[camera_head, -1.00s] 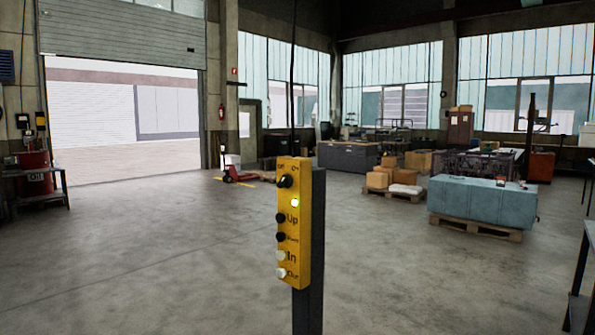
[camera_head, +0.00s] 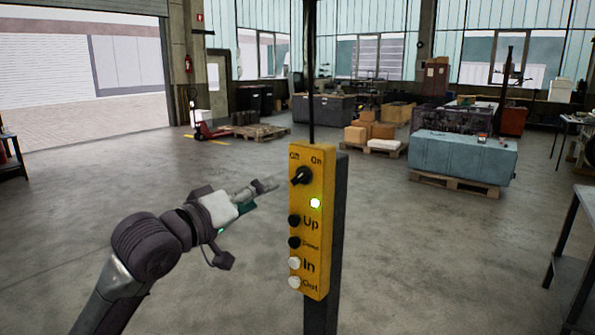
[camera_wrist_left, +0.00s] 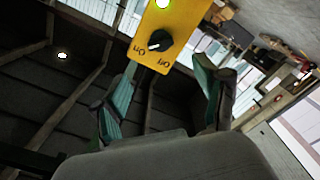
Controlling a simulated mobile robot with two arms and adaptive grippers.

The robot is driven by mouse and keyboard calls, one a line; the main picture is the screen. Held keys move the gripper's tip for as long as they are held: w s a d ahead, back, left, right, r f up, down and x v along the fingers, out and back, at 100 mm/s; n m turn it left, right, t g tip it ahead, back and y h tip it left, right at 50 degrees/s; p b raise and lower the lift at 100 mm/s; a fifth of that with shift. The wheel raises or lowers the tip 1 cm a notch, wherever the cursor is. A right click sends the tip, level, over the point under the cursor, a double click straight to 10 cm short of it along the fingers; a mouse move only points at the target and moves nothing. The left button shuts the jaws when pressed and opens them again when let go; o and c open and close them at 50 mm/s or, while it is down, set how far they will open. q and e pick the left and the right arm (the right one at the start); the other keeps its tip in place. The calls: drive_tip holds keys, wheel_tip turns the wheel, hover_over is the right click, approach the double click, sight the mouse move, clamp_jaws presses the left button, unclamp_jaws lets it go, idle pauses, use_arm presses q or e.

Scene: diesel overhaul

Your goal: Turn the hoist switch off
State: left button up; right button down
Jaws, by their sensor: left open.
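The yellow hoist control box (camera_head: 313,225) stands upright on a dark post, with Off and On labels at its top. Its black rotary switch (camera_head: 300,175) sits below the labels, and a green light (camera_head: 315,203) glows under it. My right gripper is not in view.
Black and white buttons marked Up, In and Out line the box below the light. A cable (camera_head: 311,70) rises from its top. A grey table (camera_head: 578,240) stands at the right edge. A blue block on a pallet (camera_head: 455,183) is farther back. The floor around the post is clear.

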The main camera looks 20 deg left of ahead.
sight(296, 177)
use_arm(q)
drive_tip(key=p+x, duration=0.3)
drive_tip(key=x, duration=0.7)
drive_tip(key=shift+w, duration=0.2)
drive_tip(key=shift+w+d+p, duration=0.3)
drive_tip(key=shift+w+p, duration=0.05)
drive_tip(key=shift+w, duration=0.25)
drive_tip(key=shift+w+f, duration=0.1)
drive_tip(key=shift+w, duration=0.05)
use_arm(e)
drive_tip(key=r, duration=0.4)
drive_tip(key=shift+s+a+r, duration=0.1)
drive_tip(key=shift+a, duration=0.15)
